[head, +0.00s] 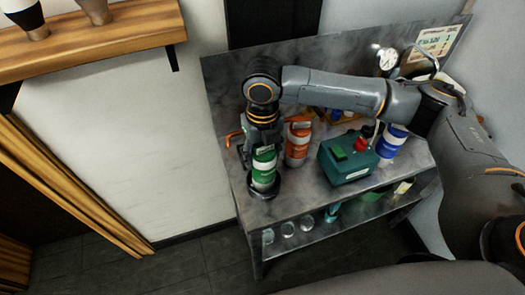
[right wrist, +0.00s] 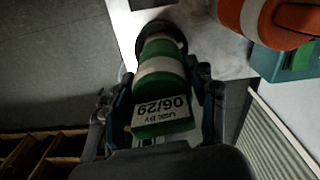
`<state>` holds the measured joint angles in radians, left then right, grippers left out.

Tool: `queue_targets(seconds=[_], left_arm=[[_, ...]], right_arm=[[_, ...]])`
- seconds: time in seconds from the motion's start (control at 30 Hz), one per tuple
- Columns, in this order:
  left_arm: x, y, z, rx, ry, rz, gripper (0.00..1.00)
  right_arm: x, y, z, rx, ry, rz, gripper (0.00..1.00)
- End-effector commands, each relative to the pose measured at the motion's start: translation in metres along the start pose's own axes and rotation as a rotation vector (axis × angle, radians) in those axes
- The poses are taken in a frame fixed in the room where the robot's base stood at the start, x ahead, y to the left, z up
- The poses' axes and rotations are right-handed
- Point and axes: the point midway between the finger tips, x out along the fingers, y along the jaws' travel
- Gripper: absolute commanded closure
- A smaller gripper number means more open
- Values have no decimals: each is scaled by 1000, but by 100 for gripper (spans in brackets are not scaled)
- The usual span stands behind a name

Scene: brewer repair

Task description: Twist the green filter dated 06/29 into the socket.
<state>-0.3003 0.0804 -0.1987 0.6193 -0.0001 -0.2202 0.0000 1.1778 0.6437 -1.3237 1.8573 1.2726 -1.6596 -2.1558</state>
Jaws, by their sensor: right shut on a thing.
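The green filter (head: 264,166) with white bands stands upright at the front left of the metal bench. In the right wrist view its label on the green filter (right wrist: 163,110) reads 06/29. My right gripper (head: 262,150) comes down from above and is shut around the filter's upper part; its fingers also show on both sides in the right wrist view (right wrist: 162,85). The filter's lower end is at the black round socket (head: 264,190), whose dark rim shows in the right wrist view (right wrist: 158,32). How deep the filter sits is hidden. My left gripper is not in view.
An orange filter (head: 298,142) stands just right of the green one. A teal box (head: 345,160) with a green and a red button is further right, with a blue filter (head: 391,143) beyond it. Glass jars (head: 287,229) stand on the lower shelf.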

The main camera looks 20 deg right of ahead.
Motion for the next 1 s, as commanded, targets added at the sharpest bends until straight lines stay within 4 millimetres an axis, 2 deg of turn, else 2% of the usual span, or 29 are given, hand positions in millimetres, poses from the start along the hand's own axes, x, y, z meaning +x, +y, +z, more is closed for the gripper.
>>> queue_targets(seconds=[1.0], left_arm=[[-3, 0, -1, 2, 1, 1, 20]], right_arm=[[6, 0, 0, 0, -1, 0, 74]])
